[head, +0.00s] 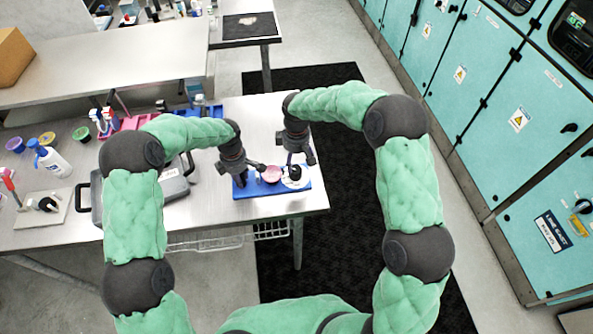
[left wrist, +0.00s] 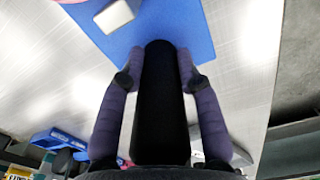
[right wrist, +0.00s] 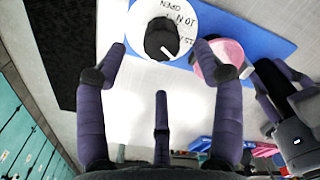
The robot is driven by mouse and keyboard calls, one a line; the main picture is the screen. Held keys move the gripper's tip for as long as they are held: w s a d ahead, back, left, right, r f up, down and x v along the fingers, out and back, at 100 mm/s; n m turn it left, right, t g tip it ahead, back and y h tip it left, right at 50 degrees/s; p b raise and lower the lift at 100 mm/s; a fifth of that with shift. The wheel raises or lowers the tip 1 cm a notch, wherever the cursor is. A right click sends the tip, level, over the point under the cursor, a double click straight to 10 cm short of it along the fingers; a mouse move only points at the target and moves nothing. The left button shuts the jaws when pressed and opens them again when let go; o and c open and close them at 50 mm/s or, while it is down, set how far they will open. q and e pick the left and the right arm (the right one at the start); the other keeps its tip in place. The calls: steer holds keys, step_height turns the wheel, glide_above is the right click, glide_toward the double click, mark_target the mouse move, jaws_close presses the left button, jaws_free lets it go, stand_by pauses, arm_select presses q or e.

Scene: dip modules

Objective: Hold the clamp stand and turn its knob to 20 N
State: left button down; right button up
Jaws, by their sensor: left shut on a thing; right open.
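The clamp stand has a blue base (head: 275,189) on the near right part of the table, and it also shows in the left wrist view (left wrist: 190,28). My left gripper (head: 241,176) is shut around its black post (left wrist: 160,95). A pink round part (head: 271,174) sits mid-base. The black knob (right wrist: 161,39) stands on a white dial (right wrist: 145,14) marked OPEN, 10 N and a partly visible 15. Its white line points to the lower right in the right wrist view; the mark there is hidden or unreadable. My right gripper (right wrist: 160,45) is open above the knob, fingers apart from it.
A grey case (head: 172,188) lies left of the stand. A spray bottle (head: 52,160), small coloured cups and a pink and blue bin row (head: 135,120) are farther left and back. The table's right edge is close to the stand.

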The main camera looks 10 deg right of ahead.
mark_target(297, 170)
step_height(297, 170, down, 7)
steer(key=shift+f, duration=0.1)
stand_by(0.4)
steer(key=c, duration=1.1)
